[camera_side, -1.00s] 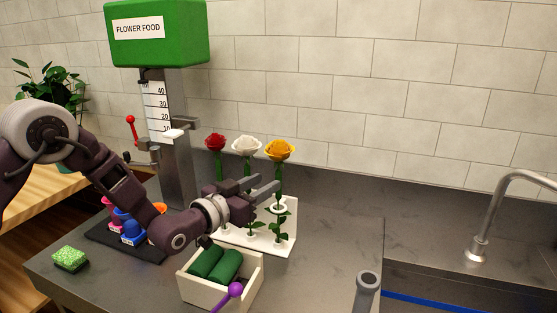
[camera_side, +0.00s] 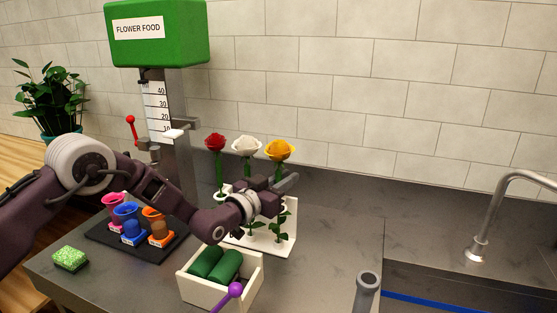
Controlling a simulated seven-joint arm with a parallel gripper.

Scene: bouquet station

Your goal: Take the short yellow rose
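The yellow rose (camera_side: 280,150) stands upright at the right end of a row of three roses in a white stand (camera_side: 288,240). Its leafy stem shows again below my gripper. My gripper (camera_side: 277,178) is at the upper part of this stem, just under the bloom, with its fingers pointing right. The fingers look apart, with the stem seeming to pass by or between them. I cannot tell whether they touch it. The stand's ring for this stem is hidden behind my gripper.
A white rose (camera_side: 246,146) and a red rose (camera_side: 215,142) stand close to the left. A box (camera_side: 205,289) with green rolls sits in front. Coloured cups (camera_side: 130,222) stand on a dark mat at left. A faucet (camera_side: 480,235) is at right. The counter right of the stand is clear.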

